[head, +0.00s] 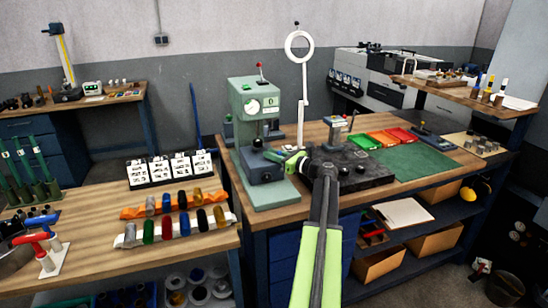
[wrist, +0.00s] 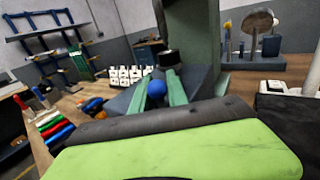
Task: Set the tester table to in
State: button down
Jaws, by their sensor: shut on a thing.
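The tester (head: 246,112) is a pale green machine with a round dial, standing on the wooden bench. Its dark lower block (head: 263,170) sits on the green base, with a black ball knob (head: 257,143) above it. My gripper (head: 285,158) reaches from the right to the front of the tester, beside the block. In the wrist view my gripper (wrist: 158,86) has its green fingers shut on a blue ball knob (wrist: 157,89). What the knob is fixed to is hidden by the fingers, and I cannot tell the table's position.
A black plate (head: 365,178) lies right of the tester, under my arm. A ring on a white stand (head: 300,88) rises behind. Orange, red and green trays (head: 383,138) and a green mat (head: 415,161) lie farther right. Coloured cylinders on racks (head: 175,228) occupy the left bench.

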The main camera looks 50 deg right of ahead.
jog(key=shift+w+r, duration=0.1)
jog(key=c, duration=1.3)
grip_release()
jog(key=shift+d, duration=0.1)
jog(key=s, duration=1.1)
jog(key=s+d, duration=0.1)
jog(key=s, duration=0.5)
jog(key=shift+s, duration=0.3)
